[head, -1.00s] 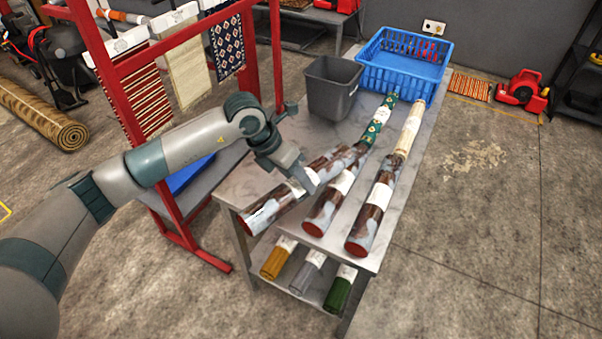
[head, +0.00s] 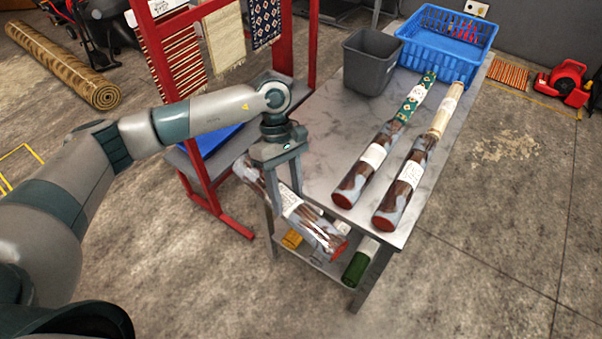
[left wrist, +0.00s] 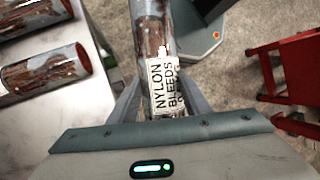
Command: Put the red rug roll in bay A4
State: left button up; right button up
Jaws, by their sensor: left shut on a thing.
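My left gripper (head: 285,195) is shut on a dark red-brown rug roll (head: 312,225) in clear wrap, with a red end and a white label. The roll hangs tilted in the air beside the near left edge of the steel table (head: 325,125), partly hiding the lower shelf. In the left wrist view its label (left wrist: 165,88) reads "NYLON BLEEDS", with a further line partly hidden; the roll lies between the fingers (left wrist: 155,100). Two similar wrapped red-ended rolls, a left one (head: 360,182) and a right one (head: 398,195), lie on the table. I cannot make out bay A4. My right gripper is out of view.
A green patterned roll (head: 416,98) and a cream roll (head: 446,112) lie behind those two. A grey bin (head: 370,65) and blue crate (head: 440,55) stand at the back. A red rack (head: 172,95) stands close left. Lower-shelf rolls include a green one (head: 358,265).

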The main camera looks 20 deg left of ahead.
pick_arm(q)
jog(key=s+a+f+m+y, duration=0.2)
jog(key=s+a+m+y, duration=0.3)
jog(key=m, duration=0.8)
jog(key=shift+s+f+y, duration=0.15)
jog(key=shift+s+y, duration=0.15)
jog(key=shift+s, duration=1.3)
jog(key=shift+a, duration=0.1)
